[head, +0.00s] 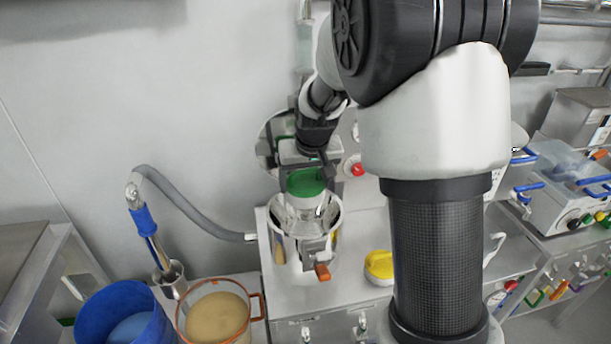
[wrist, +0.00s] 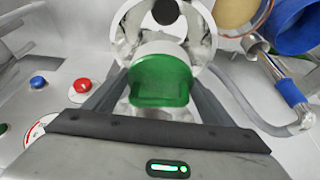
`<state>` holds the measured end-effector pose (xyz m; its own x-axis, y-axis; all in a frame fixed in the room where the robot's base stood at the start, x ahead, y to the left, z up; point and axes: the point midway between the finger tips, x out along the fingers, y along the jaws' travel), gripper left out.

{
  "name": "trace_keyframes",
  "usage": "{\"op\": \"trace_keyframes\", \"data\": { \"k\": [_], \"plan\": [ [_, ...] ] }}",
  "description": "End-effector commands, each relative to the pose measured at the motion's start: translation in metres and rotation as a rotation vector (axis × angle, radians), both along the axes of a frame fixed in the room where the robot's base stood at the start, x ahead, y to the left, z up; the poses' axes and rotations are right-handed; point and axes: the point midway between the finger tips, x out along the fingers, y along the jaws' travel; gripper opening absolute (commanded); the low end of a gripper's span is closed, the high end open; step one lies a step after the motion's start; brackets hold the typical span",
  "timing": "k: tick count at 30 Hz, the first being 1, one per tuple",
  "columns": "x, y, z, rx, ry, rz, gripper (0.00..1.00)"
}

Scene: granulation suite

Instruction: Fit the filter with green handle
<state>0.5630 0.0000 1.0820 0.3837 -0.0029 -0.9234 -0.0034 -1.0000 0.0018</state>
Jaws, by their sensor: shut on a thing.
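The filter's green handle (head: 306,182) is a short, rounded green block, and it shows large in the wrist view (wrist: 162,80). My gripper (head: 308,168) is shut on it, with one finger on each side in the wrist view (wrist: 160,88). A pale metallic body shows below the green part. The filter is over the mouth of an open shiny metal vessel (head: 290,225), whose rim also shows in the wrist view (wrist: 206,35). I cannot tell whether the filter touches the vessel. An orange-tipped latch (head: 322,271) is on the vessel's front.
A blue bucket (head: 110,310) and an orange-rimmed container of beige powder (head: 218,315) stand front left. A grey hose (head: 195,212) runs to a blue-gripped wand (head: 144,222). A yellow object (head: 379,264) sits right of the vessel. Red (wrist: 82,85) and blue (wrist: 38,82) buttons are nearby.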

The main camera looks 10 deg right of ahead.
Motion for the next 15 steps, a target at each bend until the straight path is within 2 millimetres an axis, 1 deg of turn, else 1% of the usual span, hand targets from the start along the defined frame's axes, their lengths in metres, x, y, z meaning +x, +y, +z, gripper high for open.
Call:
{"op": "trace_keyframes", "data": {
  "k": [1, 15],
  "plan": [
    [0.0, 0.0, -0.005, 0.0, 0.0, 0.0, 0.51],
    [0.0, 0.0, -0.043, 0.0, 0.001, -0.001, 0.51]
  ]
}}
